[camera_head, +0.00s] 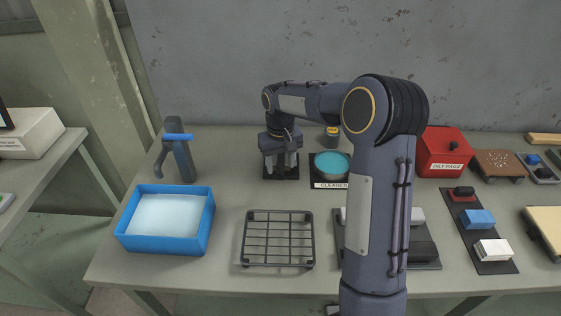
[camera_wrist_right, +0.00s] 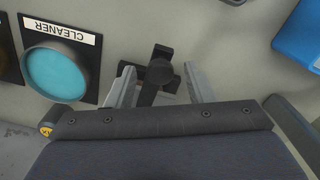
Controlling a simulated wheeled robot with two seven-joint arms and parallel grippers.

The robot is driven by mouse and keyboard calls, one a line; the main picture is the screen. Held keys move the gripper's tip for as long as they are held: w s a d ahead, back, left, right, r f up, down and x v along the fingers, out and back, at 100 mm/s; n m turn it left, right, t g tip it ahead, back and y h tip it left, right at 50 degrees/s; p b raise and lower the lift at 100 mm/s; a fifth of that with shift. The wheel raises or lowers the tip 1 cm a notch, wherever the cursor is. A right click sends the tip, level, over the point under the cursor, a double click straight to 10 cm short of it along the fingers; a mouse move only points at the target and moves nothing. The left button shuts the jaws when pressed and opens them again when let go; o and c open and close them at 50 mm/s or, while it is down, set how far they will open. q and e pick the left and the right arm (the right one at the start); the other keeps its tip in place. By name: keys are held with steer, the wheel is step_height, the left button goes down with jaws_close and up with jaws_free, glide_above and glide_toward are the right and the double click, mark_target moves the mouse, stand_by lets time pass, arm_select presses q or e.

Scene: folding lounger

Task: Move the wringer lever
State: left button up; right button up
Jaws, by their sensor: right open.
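A dark lever with a round knob (camera_wrist_right: 159,72), which looks like the wringer lever, stands on a dark cross-shaped base in the right wrist view. My right gripper (camera_wrist_right: 160,88) is open, with one pale finger on each side of the lever. I cannot tell whether either finger touches it. In the head view my right gripper (camera_head: 281,166) points down over a small dark stand, and the gripper hides most of the lever there. My left gripper is not in view.
The teal cleaner dish (camera_head: 331,164) sits just right of the gripper. A grey post with a blue bar (camera_head: 178,137) and a blue water basin (camera_head: 208,222) stand to the left. A wire rack (camera_head: 279,265) lies in front. The red box (camera_head: 444,158) and several blocks are right.

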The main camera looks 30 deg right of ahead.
steer(key=shift+f, duration=0.1)
jaws_close()
stand_by(0.3)
